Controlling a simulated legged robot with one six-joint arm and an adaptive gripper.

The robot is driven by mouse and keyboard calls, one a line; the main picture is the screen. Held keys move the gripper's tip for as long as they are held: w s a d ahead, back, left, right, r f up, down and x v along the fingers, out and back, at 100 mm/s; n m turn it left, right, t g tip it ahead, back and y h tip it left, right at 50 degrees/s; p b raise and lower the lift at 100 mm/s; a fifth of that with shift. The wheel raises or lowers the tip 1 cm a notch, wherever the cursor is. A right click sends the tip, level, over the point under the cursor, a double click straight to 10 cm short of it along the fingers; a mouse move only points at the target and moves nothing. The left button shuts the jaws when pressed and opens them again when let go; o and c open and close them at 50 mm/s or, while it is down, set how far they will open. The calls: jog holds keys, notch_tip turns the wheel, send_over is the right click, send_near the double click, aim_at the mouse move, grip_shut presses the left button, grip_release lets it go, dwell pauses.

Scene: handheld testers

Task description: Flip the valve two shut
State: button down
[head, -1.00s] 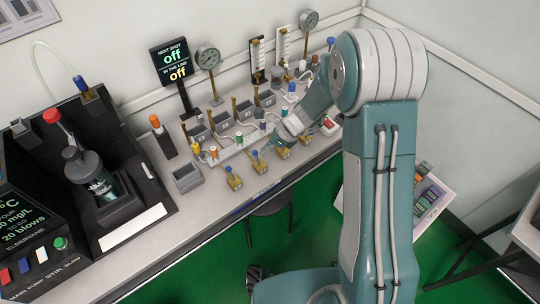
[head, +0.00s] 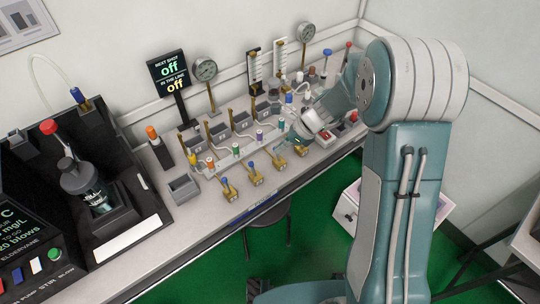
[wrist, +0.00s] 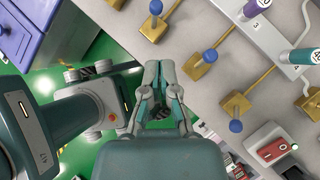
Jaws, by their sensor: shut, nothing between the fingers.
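Brass valves with blue-knobbed levers stand in a row along the bench's front. The second from the left (head: 255,178) has its knob up and slightly left in the head view. In the wrist view I take it as the top one (wrist: 152,27). The third valve (wrist: 200,66) and fourth valve (wrist: 236,104) show below it to the right. No valve number is readable on the bodies. My gripper (wrist: 158,66) is shut and empty, with its tips apart from the valves in the picture.
Behind the valves runs a pale rail (wrist: 280,50) with coloured caps, including a purple cap (wrist: 256,9) and a teal cap (wrist: 304,57). A red-switched box (wrist: 269,150) sits at the right. The display (head: 171,73) reads "off" twice. Green floor (head: 212,262) lies before the bench.

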notch_tip(320, 180, up, 6)
jog(key=w+d, duration=0.1)
jog(key=d, duration=0.1)
jog(key=shift+w+d, duration=0.35)
jog(key=shift+w, duration=0.05)
jog(key=shift+a+r, duration=0.1)
jog(key=shift+r, duration=0.05)
jog(key=s+d+r+n+t+h, duration=0.2)
jog(key=s+d+r+n+h, duration=0.1)
jog(key=s+r+n, duration=0.4)
jog(key=s+d+r+n+t+h, duration=0.3)
jog(key=s+r+n, duration=0.5)
jog(key=s+n, duration=0.5)
jog(key=s+h, duration=0.1)
jog(key=s, duration=0.4)
jog(key=shift+s+d+n+t, duration=0.3)
jog(key=shift+s+d+n, duration=0.05)
jog(key=shift+n, duration=0.05)
